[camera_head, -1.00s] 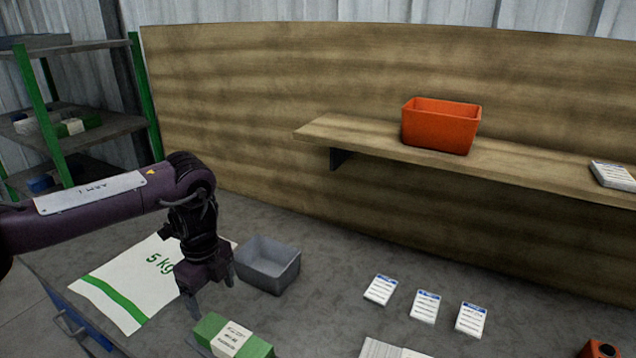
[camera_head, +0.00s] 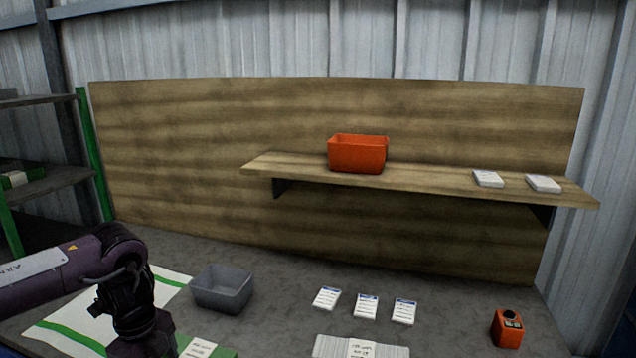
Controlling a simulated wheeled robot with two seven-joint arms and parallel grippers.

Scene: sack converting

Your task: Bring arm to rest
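My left arm comes in from the left, over the white sack with green stripes (camera_head: 62,330) on the grey table. Its wrist points down near the green and white bundle (camera_head: 203,348) at the bottom edge. The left gripper's fingers are below the frame's edge, so their state is hidden. My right arm and gripper are not in the picture.
A grey bin (camera_head: 222,288) stands right of the arm. Several white cards (camera_head: 365,306) and a white stack (camera_head: 360,347) lie mid-table. An orange button box (camera_head: 507,328) stands at right. A wooden shelf (camera_head: 430,185) holds an orange bin (camera_head: 357,153) and two white pads (camera_head: 488,178).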

